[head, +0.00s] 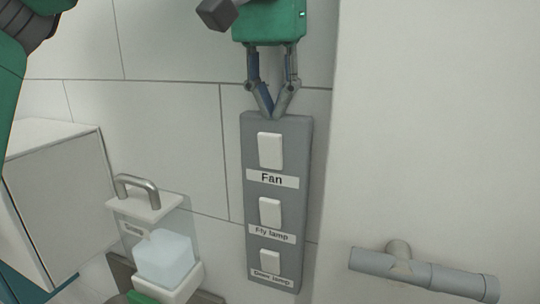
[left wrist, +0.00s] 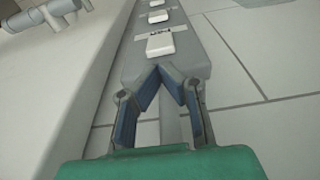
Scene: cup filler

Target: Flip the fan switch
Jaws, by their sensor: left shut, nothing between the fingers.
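A grey switch panel (head: 252,215) is on the tiled wall in the middle of the head view. It bears three white rocker switches, one above the other, with labels. The top one is the fan switch (head: 270,150), above the label "Fan". My left gripper (head: 273,116) is shut and empty, with its fingertips at the panel's top edge, just above the fan switch. In the left wrist view the fingertips (left wrist: 164,66) meet just short of the nearest switch (left wrist: 160,45). Whether they touch the panel cannot be told. My right gripper is not in view.
The switches labelled "Fly lamp" (head: 270,212) and "Door lamp" (head: 270,262) are below. A soap holder (head: 142,205) with a pale block (head: 163,258) is at lower left, beside a white box (head: 60,190). A grey pipe (head: 425,272) sticks out at lower right.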

